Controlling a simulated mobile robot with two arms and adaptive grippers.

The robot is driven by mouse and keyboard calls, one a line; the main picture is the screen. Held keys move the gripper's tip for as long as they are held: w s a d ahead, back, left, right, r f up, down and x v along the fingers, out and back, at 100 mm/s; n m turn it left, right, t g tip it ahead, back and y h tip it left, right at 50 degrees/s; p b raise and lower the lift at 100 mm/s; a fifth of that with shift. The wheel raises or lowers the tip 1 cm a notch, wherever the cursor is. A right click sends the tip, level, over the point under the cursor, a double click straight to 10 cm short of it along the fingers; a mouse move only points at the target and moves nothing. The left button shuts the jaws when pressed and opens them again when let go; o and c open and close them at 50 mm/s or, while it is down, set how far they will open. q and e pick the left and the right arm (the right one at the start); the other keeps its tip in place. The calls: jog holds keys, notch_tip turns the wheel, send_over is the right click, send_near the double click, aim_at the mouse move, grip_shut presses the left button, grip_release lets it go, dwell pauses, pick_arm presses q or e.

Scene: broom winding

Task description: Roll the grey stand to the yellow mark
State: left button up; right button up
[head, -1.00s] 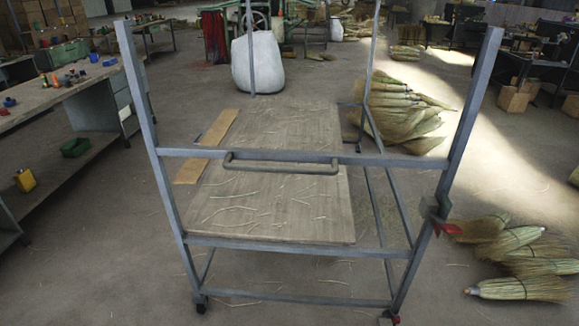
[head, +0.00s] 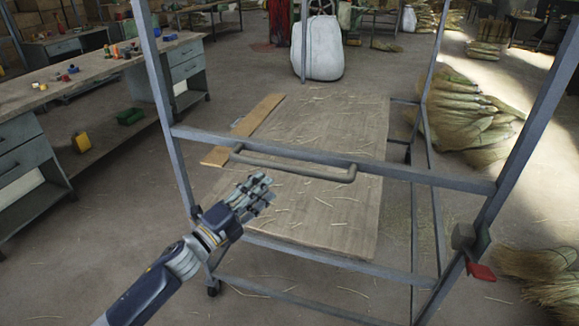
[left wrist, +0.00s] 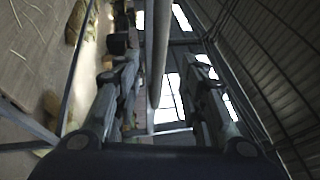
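The grey stand (head: 330,158) is a metal frame on casters, upright in front of me, with a wooden board low in it. Its bent handle (head: 290,170) sticks out from the front crossbar. My left gripper (head: 262,190) is just below and in front of the left part of the handle, apparently apart from it. In the left wrist view my left gripper (left wrist: 165,75) has its fingers spread, with a grey bar (left wrist: 158,45) showing beyond and between them. My right gripper is in neither view. I see no yellow mark on the floor.
A workbench (head: 90,85) with small coloured items runs along the left. A white sack (head: 318,48) stands behind the stand. Brooms lie in piles right of the stand (head: 460,120) and at the lower right (head: 545,270). Bare floor lies between bench and stand.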

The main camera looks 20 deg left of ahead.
aim_at(283, 170)
pick_arm(q)
jog(key=p+x, duration=0.1)
jog(key=x, duration=0.8)
jog(key=shift+w+d+f, duration=0.1)
jog(key=shift+w+d, duration=0.05)
jog(key=shift+w, duration=0.15)
grip_shut()
